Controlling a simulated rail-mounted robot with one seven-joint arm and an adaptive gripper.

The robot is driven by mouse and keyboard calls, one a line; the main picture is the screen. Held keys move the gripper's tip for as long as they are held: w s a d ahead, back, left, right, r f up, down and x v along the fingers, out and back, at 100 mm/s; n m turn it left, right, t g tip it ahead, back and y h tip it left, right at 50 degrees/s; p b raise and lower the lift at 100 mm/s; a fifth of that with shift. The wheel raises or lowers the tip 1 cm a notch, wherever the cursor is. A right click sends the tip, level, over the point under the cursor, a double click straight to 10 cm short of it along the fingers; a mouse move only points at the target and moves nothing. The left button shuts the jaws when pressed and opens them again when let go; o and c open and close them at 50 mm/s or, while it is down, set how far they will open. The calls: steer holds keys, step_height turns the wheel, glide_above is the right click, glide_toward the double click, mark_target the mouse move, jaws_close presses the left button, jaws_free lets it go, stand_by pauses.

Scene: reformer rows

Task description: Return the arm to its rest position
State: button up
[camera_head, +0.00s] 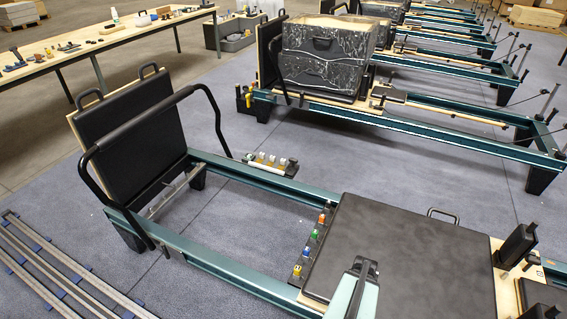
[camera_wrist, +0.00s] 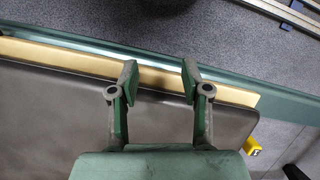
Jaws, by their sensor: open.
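My gripper (camera_wrist: 160,82) is open and empty in the wrist view, its two fingers apart above the edge of the black carriage pad and its pale wooden board (camera_wrist: 75,57). Part of my arm shows at the bottom of the head view, over the left part of the black carriage pad (camera_head: 415,260); the fingertips cannot be made out there. Beyond the fingers in the wrist view runs the green side rail (camera_wrist: 285,102). Nothing is between the fingers.
The near reformer's green frame (camera_head: 215,262) has a black footbar (camera_head: 150,115) and upright board at left. Coloured spring knobs (camera_head: 315,240) line the carriage edge. Floor rails (camera_head: 60,265) lie at lower left. A tool table (camera_head: 90,45) and more reformers stand behind.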

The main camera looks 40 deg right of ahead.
steer(key=w+a+f+n+g, duration=0.1)
steer(key=w+a, duration=0.3)
steer(key=a, duration=0.4)
steer(key=w+a+f+n+g, duration=0.15)
steer(key=w+a, duration=0.25)
steer(key=a, duration=0.4)
steer(key=s+a+f+n+g+h, duration=0.2)
steer(key=a+n, duration=0.5)
steer(key=a, duration=0.8)
steer(key=shift+s+h, duration=0.6)
steer(key=shift+s, duration=0.05)
